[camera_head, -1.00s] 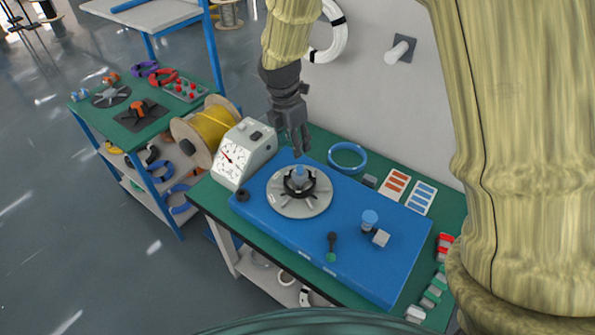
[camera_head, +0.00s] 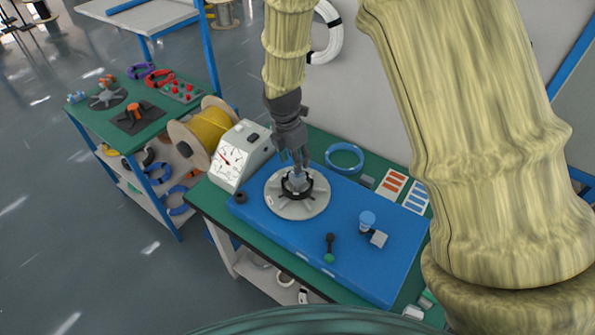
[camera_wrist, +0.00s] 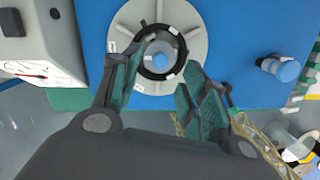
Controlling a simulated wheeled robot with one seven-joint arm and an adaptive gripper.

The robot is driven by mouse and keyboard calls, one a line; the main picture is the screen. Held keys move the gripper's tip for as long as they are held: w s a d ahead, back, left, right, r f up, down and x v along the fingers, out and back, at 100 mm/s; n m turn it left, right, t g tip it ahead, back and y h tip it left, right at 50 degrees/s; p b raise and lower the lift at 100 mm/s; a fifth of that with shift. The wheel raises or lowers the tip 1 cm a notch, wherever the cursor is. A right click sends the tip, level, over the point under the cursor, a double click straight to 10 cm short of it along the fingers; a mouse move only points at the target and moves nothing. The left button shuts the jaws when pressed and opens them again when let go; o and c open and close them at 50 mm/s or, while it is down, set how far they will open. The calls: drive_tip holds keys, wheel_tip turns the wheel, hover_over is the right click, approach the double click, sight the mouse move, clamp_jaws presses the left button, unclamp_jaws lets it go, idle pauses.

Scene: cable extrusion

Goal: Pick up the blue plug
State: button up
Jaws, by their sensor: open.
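My gripper (camera_head: 299,170) is above the disc, pointing down.
The disc lies on a blue board (camera_head: 345,262). A white gauge box (camera_head: 236,158) is close on the left. A blue ring (camera_head: 344,168) lies behind.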

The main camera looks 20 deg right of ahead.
drive_tip(key=shift+w+d+f+p, duration=0.15)
drive_tip(key=shift+f+p, duration=0.35)
drive_tip(key=shift+f, duration=0.65)
drive_tip(key=shift+d+f+p, duration=0.25)
drive_tip(key=shift+f+p, duration=0.25)
drive_tip(key=shift+f, duration=0.6)
drive_tip(key=c, duration=0.9)
drive_tip(key=shift+r, duration=0.1)
drive_tip(key=shift+c, duration=0.2)
drive_tip(key=shift+r+b, duration=0.65)
drive_tip(key=shift+r, duration=0.1)
drive_tip(key=shift+r+b, duration=0.45)
drive_tip(key=shift+r, duration=0.4)
drive_tip(key=s+a+r+b, duration=0.1)
drive_tip(key=s+a+b, duration=0.1)
drive_tip(key=s, duration=0.5)
drive_tip(key=s+a+b, duration=0.2)
drive_tip(key=s+a, duration=0.1)
drive_tip(key=s, duration=0.5)
drive_tip(key=shift+r+b, duration=0.35)
drive_tip(key=shift+s+a, duration=0.1)
